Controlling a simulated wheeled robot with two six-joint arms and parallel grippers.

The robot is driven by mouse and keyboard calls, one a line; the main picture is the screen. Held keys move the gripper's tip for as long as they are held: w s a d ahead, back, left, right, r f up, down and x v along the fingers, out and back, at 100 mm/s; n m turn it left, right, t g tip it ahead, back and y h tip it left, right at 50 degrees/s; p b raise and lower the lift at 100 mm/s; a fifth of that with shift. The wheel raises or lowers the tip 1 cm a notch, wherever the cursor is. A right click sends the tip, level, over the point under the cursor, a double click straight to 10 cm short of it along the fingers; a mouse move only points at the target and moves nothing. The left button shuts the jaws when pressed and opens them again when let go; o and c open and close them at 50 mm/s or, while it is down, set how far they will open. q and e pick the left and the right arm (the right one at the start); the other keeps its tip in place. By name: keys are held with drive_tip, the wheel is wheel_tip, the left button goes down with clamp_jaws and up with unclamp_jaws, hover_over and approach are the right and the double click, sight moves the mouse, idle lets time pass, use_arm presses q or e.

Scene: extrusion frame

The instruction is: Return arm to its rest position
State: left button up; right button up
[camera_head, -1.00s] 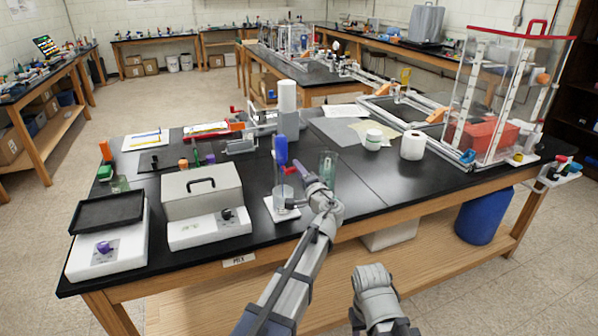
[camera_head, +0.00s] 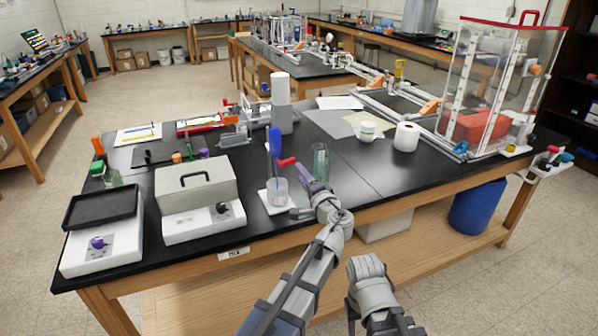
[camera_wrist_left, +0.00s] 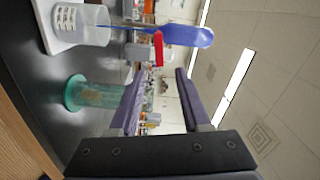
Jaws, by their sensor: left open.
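My left arm reaches up from the bottom middle of the head view. Its gripper (camera_head: 300,192) is at the front edge of the black bench, just right of a clear beaker (camera_head: 277,190) on a white base. In the left wrist view its two purple-grey fingers (camera_wrist_left: 160,100) stand apart with nothing held between them. The beaker (camera_wrist_left: 92,25) holds a blue-bulbed tool (camera_wrist_left: 186,36) and a red-ended one (camera_wrist_left: 158,48). A green glass cylinder (camera_head: 320,162) stands just beyond the gripper. My right arm is folded at bottom centre; its fingers do not show.
A grey box with a handle (camera_head: 196,187) and a scale with a black tray (camera_head: 102,210) stand left. A paper roll (camera_head: 406,137) and a clear red-topped enclosure (camera_head: 500,90) stand right. A blue drum (camera_head: 477,207) is under the bench. Floor in front right is clear.

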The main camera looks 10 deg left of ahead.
idle(0.3)
use_arm(q)
drive_tip(key=s+a+f+n+g+h, duration=0.2)
drive_tip(key=s+a+f+n+g, duration=0.25)
drive_tip(key=s+f, duration=0.4)
drive_tip(key=s+a+f+n+g+h, duration=0.2)
drive_tip(key=s+a+f+n+g, duration=0.15)
drive_tip(key=s+f+g, duration=0.45)
drive_tip(key=s+d+f+m+g+h, duration=0.1)
drive_tip(key=s+d+f+h, duration=0.1)
drive_tip(key=s+d, duration=0.5)
drive_tip(key=s+d+f+m+g+h, duration=0.1)
drive_tip(key=s+d+f+m+h, duration=0.1)
drive_tip(key=s+d, duration=0.5)
drive_tip(key=d+f, duration=0.1)
drive_tip(key=d, duration=0.1)
drive_tip(key=shift+d+f+g+h, duration=0.15)
drive_tip(key=shift+d+g+h, duration=0.2)
drive_tip(key=shift+d+h, duration=0.05)
drive_tip(key=shift+s, duration=0.1)
idle(4.0)
